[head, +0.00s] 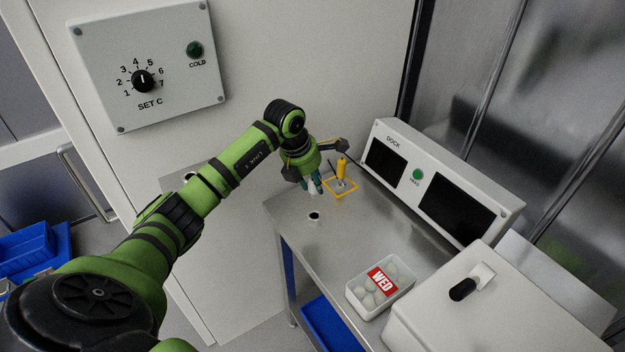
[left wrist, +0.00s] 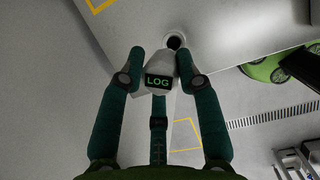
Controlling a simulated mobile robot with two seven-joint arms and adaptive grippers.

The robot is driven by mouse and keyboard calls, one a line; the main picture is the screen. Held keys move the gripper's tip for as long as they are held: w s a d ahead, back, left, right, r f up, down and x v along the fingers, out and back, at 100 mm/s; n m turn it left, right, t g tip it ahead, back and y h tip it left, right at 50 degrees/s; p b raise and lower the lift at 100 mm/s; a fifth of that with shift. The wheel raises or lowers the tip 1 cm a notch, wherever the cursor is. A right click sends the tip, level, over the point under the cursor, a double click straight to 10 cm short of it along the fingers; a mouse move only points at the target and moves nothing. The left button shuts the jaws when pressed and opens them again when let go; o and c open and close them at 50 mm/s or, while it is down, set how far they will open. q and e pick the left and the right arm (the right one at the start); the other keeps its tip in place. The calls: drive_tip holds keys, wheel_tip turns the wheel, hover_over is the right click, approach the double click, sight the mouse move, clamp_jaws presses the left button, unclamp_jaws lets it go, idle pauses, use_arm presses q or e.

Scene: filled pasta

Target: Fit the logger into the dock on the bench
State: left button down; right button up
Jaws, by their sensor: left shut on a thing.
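My left gripper (head: 313,187) is shut on the logger (head: 311,189), a small white piece, above the far left part of the bench. In the left wrist view the logger (left wrist: 158,68) sits between the teal fingers (left wrist: 160,62) and shows a dark display with green "LOG". The dock (head: 400,140) is a light grey housing along the back of the bench, marked "DOCK", with two dark panels and a green lamp. The logger is apart from it. My right gripper is not in view.
The steel bench (head: 365,235) has a dark round hole (head: 314,216) near its left edge. A "WED" tub (head: 352,297) of pale pieces and a grey box (head: 430,310) stand in front. The bench middle is clear.

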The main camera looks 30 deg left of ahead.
sight(310, 192)
use_arm(q)
drive_tip(key=shift+r, duration=0.1)
wheel_tip(310, 192, down, 5)
drive_tip(key=b, duration=0.3)
drive_tip(key=shift+r+b, duration=0.15)
drive_tip(key=shift+b, duration=0.2)
drive_tip(key=shift+f+b, duration=0.4)
drive_tip(key=shift+f, duration=0.25)
drive_tip(key=shift+b, duration=0.45)
idle(0.8)
drive_tip(key=shift+f+b, duration=1.5)
drive_tip(key=shift+f, duration=0.25)
